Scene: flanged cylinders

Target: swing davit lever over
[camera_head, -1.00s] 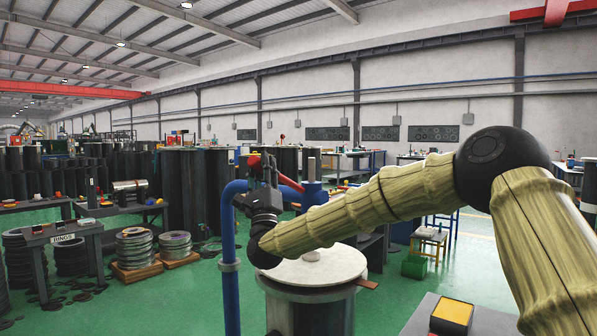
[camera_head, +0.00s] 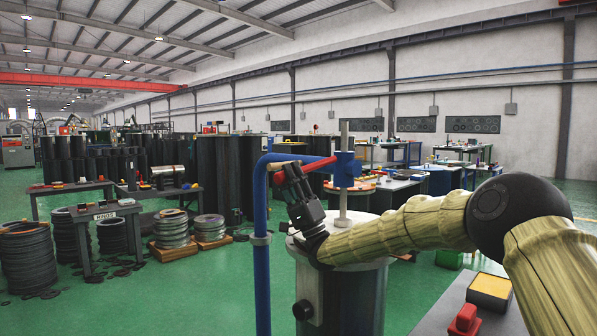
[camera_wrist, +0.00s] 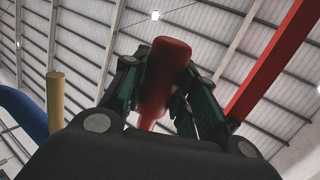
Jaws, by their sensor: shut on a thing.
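The davit has a blue post (camera_head: 262,225) that bends over at the top to a blue hub (camera_head: 346,170), with a grey upright rod (camera_head: 344,132) through it. A red lever (camera_head: 319,164) reaches left from the hub, sloping slightly down in the picture. My gripper (camera_head: 283,173) is shut on the lever's outer end, beside the blue post. In the wrist view the rounded red grip (camera_wrist: 165,75) stands between both dark fingers. Below, a pale round lid (camera_head: 365,255) sits on a dark flanged cylinder (camera_head: 358,300); my arm hides part of the lid.
A table (camera_head: 110,212) and stacked rings (camera_head: 172,228) stand at left. A bench with a yellow-topped box (camera_head: 491,288) and a red button-like piece (camera_head: 465,318) is close at lower right. Green floor (camera_head: 200,290) is open at lower left.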

